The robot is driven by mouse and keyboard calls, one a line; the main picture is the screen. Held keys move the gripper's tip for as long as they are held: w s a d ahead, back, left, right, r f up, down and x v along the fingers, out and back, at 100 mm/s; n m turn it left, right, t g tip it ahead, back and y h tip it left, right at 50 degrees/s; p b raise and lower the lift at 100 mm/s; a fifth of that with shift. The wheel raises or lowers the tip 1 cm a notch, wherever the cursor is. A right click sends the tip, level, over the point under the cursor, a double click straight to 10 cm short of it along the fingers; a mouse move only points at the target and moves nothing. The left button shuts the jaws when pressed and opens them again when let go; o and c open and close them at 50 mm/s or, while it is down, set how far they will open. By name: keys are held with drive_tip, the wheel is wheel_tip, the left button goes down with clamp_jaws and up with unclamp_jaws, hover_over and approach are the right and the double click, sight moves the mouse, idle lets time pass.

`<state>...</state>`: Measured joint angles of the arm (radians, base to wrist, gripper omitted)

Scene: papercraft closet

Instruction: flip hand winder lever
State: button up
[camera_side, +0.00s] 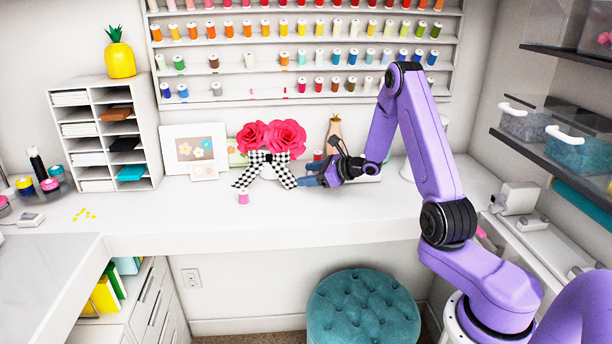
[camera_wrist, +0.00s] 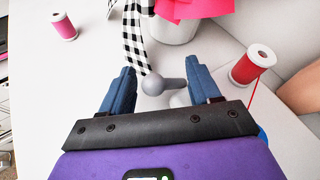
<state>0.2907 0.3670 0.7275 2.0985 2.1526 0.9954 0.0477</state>
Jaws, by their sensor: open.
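A grey lever with a round knob (camera_wrist: 154,84) shows in the wrist view, low over the white table. My gripper (camera_wrist: 159,67) is open, with one blue finger on each side of the lever. The rest of the winder is mostly hidden under the gripper. In the side view my gripper (camera_side: 314,180) is low over the table, right of the flower pot, and the lever is not distinguishable there.
A red thread spool (camera_wrist: 254,64) stands just right of the right finger. A pink spool (camera_wrist: 64,26) stands farther left. Ahead is a white pot (camera_wrist: 173,30) with a checkered ribbon (camera_wrist: 134,35) and pink roses (camera_side: 270,138). The table front (camera_side: 180,225) is clear.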

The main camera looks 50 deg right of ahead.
drive_tip(key=shift+x, duration=0.75)
drive_tip(key=c, duration=1.1)
drive_tip(key=shift+o, duration=0.2)
drive_tip(key=shift+g, duration=0.3)
drive_tip(key=shift+w+d+r+m+g+y, duration=0.2)
drive_tip(key=shift+m+g+y, duration=0.2)
drive_tip(key=shift+m+g, duration=0.15)
drive_tip(key=shift+w+d+r+m+g+y, duration=0.1)
drive_tip(key=shift+d+m+g+y, duration=0.1)
drive_tip(key=shift+m+g+y, duration=0.3)
drive_tip(key=shift+w+d+r+m+g+y, duration=0.1)
drive_tip(key=shift+w+d+m+g+y, duration=0.2)
drive_tip(key=shift+m+g+y, duration=0.25)
drive_tip(key=shift+w+d+r+m+g+y, duration=0.1)
drive_tip(key=shift+w+d+m+g+y, duration=0.2)
drive_tip(key=shift+m+g, duration=0.35)
